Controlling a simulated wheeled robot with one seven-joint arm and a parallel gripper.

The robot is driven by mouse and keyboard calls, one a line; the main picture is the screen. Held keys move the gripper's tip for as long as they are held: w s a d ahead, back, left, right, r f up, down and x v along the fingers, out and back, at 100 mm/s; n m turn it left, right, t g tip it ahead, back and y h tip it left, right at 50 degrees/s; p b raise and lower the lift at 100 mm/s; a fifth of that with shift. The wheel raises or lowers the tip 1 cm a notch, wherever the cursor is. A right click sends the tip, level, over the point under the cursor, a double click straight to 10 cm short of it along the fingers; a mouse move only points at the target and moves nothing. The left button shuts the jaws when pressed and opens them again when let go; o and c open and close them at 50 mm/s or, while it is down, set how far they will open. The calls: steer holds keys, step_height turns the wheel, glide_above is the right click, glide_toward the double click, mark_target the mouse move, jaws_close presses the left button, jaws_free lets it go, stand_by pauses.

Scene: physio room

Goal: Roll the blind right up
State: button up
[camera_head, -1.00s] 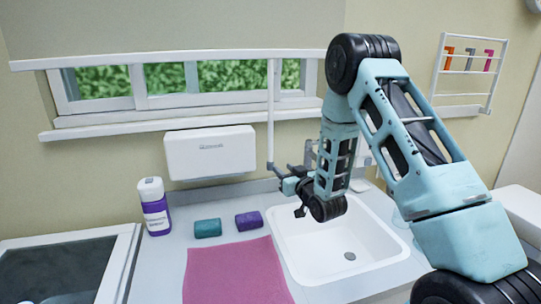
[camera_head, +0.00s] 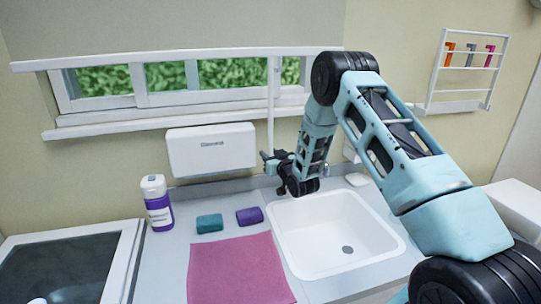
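The grey blind (camera_head: 180,25) hangs over the upper part of the window, and its white bottom bar (camera_head: 150,58) crosses above the strip of glass. A thin white wand (camera_head: 270,105) hangs from near the bar's right half down past the sill. My gripper (camera_head: 268,160) is at the wand's lower end, above the back left edge of the sink. The dark fingers are small and partly merge with the wrist, so I cannot tell whether they are closed on the wand or just beside it.
A white dispenser (camera_head: 211,150) is on the wall left of the wand. A wall rack (camera_head: 463,72) hangs right.

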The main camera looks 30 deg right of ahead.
mark_target(272, 130)
jaws_close()
step_height(272, 130, up, 10)
steer(key=shift+f+p, duration=0.1)
steer(key=shift+p, duration=0.6)
steer(key=shift+o, duration=0.8)
jaws_free()
steer(key=shift+f, duration=0.1)
steer(key=shift+s, duration=0.1)
steer(key=s+a+b, duration=0.1)
steer(key=s+b, duration=0.5)
steer(key=s, duration=1.1)
steer(key=shift+a, duration=0.2)
steer(key=shift+s, duration=0.1)
